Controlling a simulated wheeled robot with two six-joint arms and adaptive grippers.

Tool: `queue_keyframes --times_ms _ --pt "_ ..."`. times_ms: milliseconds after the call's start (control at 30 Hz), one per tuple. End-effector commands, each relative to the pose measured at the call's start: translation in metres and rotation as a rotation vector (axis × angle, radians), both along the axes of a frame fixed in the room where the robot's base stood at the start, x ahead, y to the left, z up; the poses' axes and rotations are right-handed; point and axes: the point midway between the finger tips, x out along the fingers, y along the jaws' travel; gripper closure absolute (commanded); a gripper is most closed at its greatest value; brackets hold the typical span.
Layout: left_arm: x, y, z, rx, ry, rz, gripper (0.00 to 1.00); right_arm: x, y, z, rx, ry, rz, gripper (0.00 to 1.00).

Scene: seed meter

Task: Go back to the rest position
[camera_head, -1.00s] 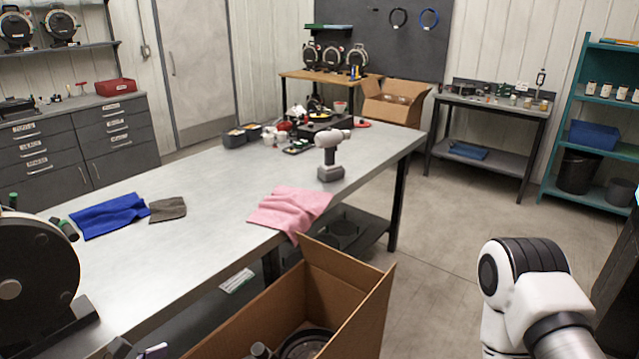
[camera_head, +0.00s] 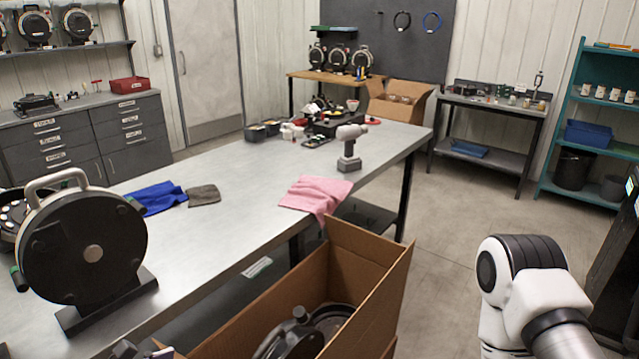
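My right arm (camera_head: 530,290) shows at the lower right, white with dark bands, over the floor beside the box; its gripper is out of the picture. My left gripper is not in view. A round black seed meter (camera_head: 88,245) with a grey handle stands upright on its stand at the near left of the metal table (camera_head: 235,225). An open cardboard box (camera_head: 375,300) at the bottom centre holds dark round parts (camera_head: 325,325), partly cut off by the frame edge.
Teal shelves (camera_head: 565,115) stand at the right. The floor (camera_head: 450,225) between table and shelves is clear.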

Motion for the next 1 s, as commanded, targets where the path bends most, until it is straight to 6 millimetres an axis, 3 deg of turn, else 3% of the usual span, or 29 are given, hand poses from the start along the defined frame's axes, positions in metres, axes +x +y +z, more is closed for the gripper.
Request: queue_keyframes --times_ms 267,467,533,667,700,767,867,933,1000 --pt "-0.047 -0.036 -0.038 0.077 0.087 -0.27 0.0 0.001 0.0 -0.012 0.0 -0.002 -0.001 0.6" --pt "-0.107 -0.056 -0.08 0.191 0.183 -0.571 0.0 0.001 0.0 -0.023 0.0 -0.001 0.0 0.6" --pt "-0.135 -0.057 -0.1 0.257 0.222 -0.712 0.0 0.001 0.0 -0.029 0.0 -0.001 0.0 0.6" --pt "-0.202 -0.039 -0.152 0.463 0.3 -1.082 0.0 0.001 0.0 -0.047 0.0 -0.001 0.0 0.6" --pt "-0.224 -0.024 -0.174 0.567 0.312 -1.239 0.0 0.001 -0.001 -0.055 0.0 -0.001 0.0 0.6" --pt "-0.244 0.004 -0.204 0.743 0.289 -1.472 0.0 0.001 -0.001 -0.066 0.0 -0.001 -0.001 0.6" --pt "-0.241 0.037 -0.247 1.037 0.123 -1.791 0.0 0.001 -0.001 -0.082 0.0 -0.001 0.0 0.6" --pt "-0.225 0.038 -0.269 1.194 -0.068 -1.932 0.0 0.001 -0.001 -0.091 0.0 -0.001 0.0 0.6" --pt "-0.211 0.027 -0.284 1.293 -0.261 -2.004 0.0 0.001 -0.001 -0.096 0.0 -0.001 0.0 0.6"
